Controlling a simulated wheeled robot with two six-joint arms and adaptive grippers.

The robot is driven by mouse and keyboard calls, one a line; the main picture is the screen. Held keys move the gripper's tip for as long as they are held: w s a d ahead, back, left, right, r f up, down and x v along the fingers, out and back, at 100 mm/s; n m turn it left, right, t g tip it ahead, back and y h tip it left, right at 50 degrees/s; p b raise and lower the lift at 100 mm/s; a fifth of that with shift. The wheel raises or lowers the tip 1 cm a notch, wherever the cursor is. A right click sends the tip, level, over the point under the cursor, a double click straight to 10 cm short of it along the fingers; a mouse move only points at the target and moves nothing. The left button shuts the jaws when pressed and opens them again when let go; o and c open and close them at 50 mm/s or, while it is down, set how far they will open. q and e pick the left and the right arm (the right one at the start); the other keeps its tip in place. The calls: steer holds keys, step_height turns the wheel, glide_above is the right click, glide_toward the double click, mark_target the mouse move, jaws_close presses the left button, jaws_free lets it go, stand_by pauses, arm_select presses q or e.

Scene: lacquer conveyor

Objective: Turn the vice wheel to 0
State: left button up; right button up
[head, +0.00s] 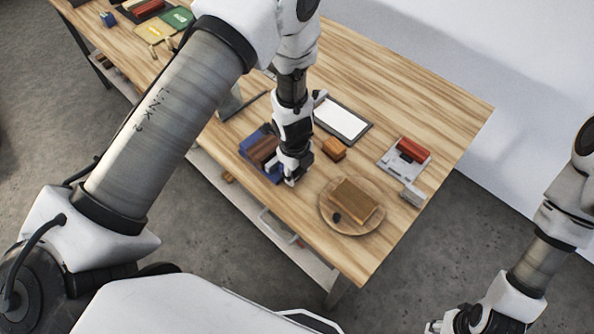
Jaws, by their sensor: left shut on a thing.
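A blue vice (249,148) with a brown block (263,150) in it stands near the table's front edge, left of the middle. My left gripper (290,181) reaches down from above to the vice's right end. It is shut on the vice wheel there, which the fingers hide, so the wheel's setting cannot be read. My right gripper (440,326) hangs at the bottom edge, away from the table and partly cut off. Its jaws are too unclear to judge.
A round wooden board (329,218) bears a brown block (354,201) and a small dark thing. A small orange-brown block (334,149), a white panel with a dark frame (343,119) and a grey fixture with a red part (404,156) stand nearby. The table's right end (455,115) is clear.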

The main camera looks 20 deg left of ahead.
arm_select(q)
steer(key=shift+w+a+f+t+b, duration=0.1)
steer(key=shift+f+t+b, duration=0.55)
steer(key=shift+b, duration=5.35)
steer(key=t+b, duration=0.1)
steer(key=b, duration=0.5)
steer(key=t+h+b, duration=0.1)
steer(key=t+b, duration=0.1)
steer(key=b, duration=0.5)
steer(key=t+h+b, duration=0.1)
steer(key=b, duration=0.6)
steer(key=shift+s+r+t, duration=0.2)
steer(key=shift+s+t, duration=0.05)
steer(key=shift+s, duration=0.15)
steer(key=shift+r+t+b, duration=0.3)
steer(key=shift+t+b, duration=0.1)
steer(key=shift+b, duration=0.45)
steer(key=o, duration=1.1)
steer(key=shift+o, duration=0.2)
